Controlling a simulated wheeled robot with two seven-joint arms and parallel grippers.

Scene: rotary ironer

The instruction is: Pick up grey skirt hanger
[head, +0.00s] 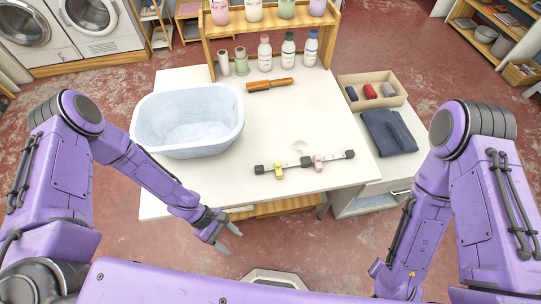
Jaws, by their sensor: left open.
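The grey skirt hanger (328,158) lies on the white table near its front edge, right of the middle. It is a bar with black ends, a small black middle block, a yellow clip (279,172), a pink clip (318,163) and a pale hook behind it. My left gripper (226,240) is open and empty, in front of the table's front edge, to the left of the hanger and apart from it. My right arm comes in from the right. Its gripper is not visible.
A white basin (188,121) stands on the table's left. A brown-handled tool (270,85) lies behind, before a wooden shelf (210,57) with several bottles. A side cabinet on the right holds a divided box (372,78) and a folded dark cloth (388,132). The table's centre is clear.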

